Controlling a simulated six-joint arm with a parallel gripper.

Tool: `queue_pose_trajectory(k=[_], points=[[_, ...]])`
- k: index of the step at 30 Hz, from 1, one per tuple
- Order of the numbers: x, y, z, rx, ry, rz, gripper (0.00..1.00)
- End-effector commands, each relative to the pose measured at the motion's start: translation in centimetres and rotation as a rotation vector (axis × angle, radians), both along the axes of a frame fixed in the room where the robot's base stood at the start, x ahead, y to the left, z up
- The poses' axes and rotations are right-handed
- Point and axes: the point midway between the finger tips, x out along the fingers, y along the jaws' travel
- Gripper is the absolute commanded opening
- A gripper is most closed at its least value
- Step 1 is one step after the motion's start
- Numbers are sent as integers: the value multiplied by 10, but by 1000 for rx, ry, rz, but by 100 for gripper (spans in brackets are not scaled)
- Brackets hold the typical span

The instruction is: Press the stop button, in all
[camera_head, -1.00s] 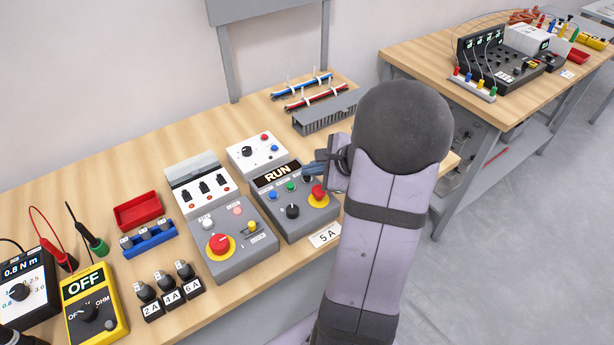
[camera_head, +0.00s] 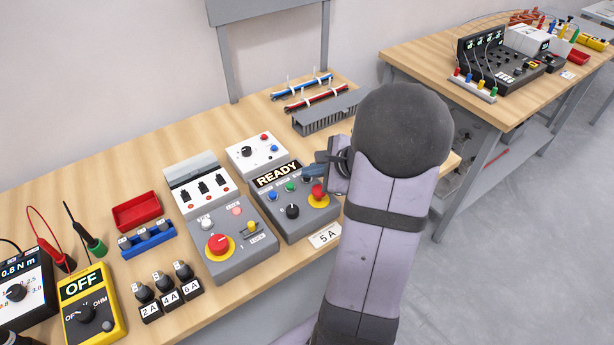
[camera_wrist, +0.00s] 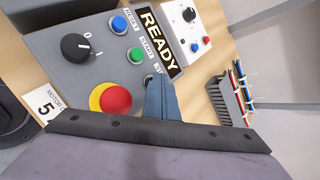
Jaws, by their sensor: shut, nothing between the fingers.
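The grey control box (camera_head: 312,223) stands on the bench, and its display (camera_head: 277,175) reads READY. It carries a blue RESET button (camera_wrist: 119,26), a green START button (camera_wrist: 135,55), a black knob and a red mushroom button (camera_wrist: 116,99) on a yellow ring. The stop button (camera_wrist: 148,78) is in line after START and is mostly hidden by my fingers, with its label partly covered. My gripper (camera_wrist: 155,80) is shut and empty, its blue fingertips over the stop button. Whether they touch it, I cannot tell. In the head view the fingertips (camera_head: 309,172) are at the same row.
Left of it is another grey box with a red mushroom button (camera_head: 219,244) on yellow. A white box (camera_head: 256,151) stands behind, and a grey slotted duct (camera_head: 325,113) lies farther back. A "5 A" tag (camera_head: 325,235) lies in front.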

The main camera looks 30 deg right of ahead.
Motion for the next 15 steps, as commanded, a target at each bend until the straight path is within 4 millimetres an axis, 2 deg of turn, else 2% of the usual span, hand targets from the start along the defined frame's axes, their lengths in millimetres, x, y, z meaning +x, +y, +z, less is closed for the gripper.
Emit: queue_pose_trajectory(k=[7, 15], points=[[0, 0, 2, 0, 1, 0, 0], [0, 0, 15, 0, 1, 0, 0]])
